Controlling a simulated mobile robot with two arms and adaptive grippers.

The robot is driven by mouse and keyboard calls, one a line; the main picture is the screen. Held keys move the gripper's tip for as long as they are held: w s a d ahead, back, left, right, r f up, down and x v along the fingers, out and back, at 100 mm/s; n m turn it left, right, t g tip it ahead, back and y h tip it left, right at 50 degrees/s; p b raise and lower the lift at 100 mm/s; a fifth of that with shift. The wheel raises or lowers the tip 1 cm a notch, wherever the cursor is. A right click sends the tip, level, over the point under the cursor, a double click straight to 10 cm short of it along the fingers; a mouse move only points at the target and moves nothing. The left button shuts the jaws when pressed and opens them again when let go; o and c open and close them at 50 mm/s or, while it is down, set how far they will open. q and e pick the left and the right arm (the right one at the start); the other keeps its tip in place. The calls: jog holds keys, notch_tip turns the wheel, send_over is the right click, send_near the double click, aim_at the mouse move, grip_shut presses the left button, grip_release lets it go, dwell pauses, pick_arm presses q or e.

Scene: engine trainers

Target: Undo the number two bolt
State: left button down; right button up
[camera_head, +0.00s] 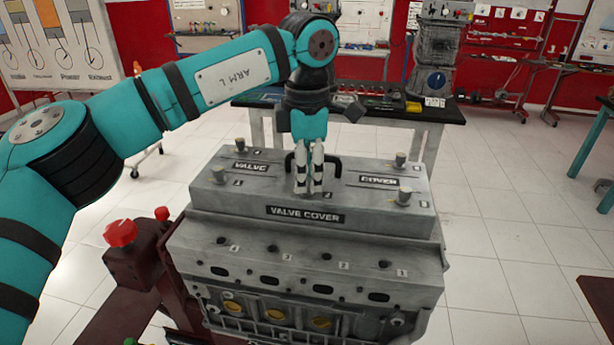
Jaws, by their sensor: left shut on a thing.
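The grey valve cover (240,198) lies on top of the engine block (300,250). My left gripper (308,188) points straight down at the cover's front middle, just behind the "VALVE COVER" label. Its fingers are shut on a bolt there, which they mostly hide. A small number tag (328,198) sits beside the fingertips, too small to read surely. Other bolts stand upright on the cover: front left (216,174), back left (241,145), back right (400,159) and front right (405,196). My right gripper is not in view.
A black handle (336,164) rises from the cover just behind my fingers. A red knob (121,233) on the engine stand is at left. Behind the engine is a black workbench (450,116) with tools and another engine (433,65). Tiled floor is clear at right.

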pick_arm(q)
jog(key=n+b, duration=0.1)
jog(key=n, duration=0.5)
jog(key=shift+n, duration=0.3)
jog(key=n+b, duration=0.2)
jog(key=n, duration=0.4)
jog(key=shift+r, duration=0.1)
jog(key=shift+n, duration=0.3)
jog(key=c, duration=1.2)
grip_release()
notch_tip(320, 180, up, 12)
